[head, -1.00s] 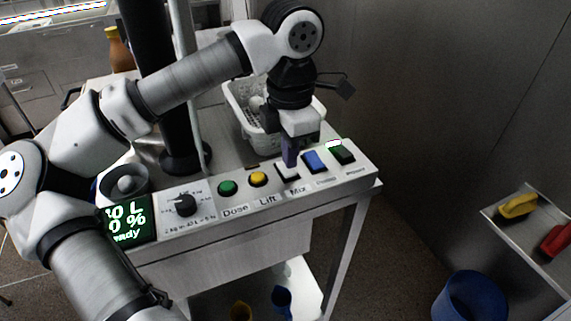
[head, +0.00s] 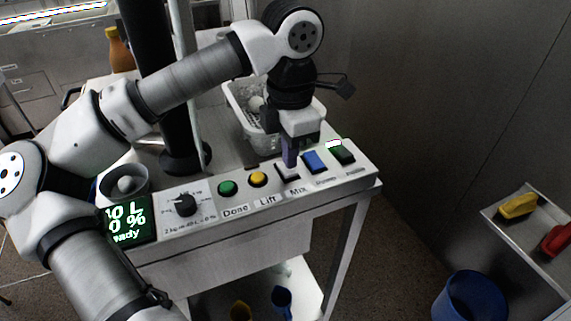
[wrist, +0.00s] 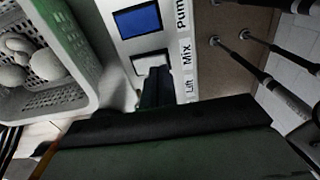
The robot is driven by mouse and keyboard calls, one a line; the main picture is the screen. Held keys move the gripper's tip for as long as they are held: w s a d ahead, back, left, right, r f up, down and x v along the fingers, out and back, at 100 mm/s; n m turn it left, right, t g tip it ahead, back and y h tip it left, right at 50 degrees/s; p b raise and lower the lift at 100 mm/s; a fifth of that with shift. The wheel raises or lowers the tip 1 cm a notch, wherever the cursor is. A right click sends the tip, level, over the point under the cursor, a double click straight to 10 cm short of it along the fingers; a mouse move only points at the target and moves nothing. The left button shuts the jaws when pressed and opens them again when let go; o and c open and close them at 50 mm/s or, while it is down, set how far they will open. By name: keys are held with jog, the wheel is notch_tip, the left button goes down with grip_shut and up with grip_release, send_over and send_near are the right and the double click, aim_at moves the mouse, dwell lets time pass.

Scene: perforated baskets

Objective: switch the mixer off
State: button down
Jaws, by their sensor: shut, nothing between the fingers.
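The control panel (head: 222,210) has a white rocker switch (head: 288,174) above the label "Mix" (head: 298,191). The white switch also shows in the wrist view (wrist: 148,59), partly hidden by my fingers. My gripper (head: 290,164) points down, shut and empty, with its dark fingertips at the white switch. In the wrist view my fingertips (wrist: 157,72) overlap the switch's edge; I cannot tell whether they press it. The display (head: 127,220) shows green text that looks like "10 L", "0 %" and "Ready".
A blue switch (head: 314,161) and a dark green switch (head: 343,153) sit right of the white one. Green (head: 228,188) and yellow (head: 257,180) buttons and a black knob (head: 185,205) are left. A white perforated basket (head: 262,137) stands behind the panel.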

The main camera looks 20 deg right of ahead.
aim_at(290, 171)
jog(key=shift+f+b, duration=0.85)
jog(key=shift+f, duration=0.1)
dwell(0.7)
jog(key=shift+r, duration=0.1)
jog(key=shift+r+p, duration=2.2)
jog(key=shift+r, duration=1.25)
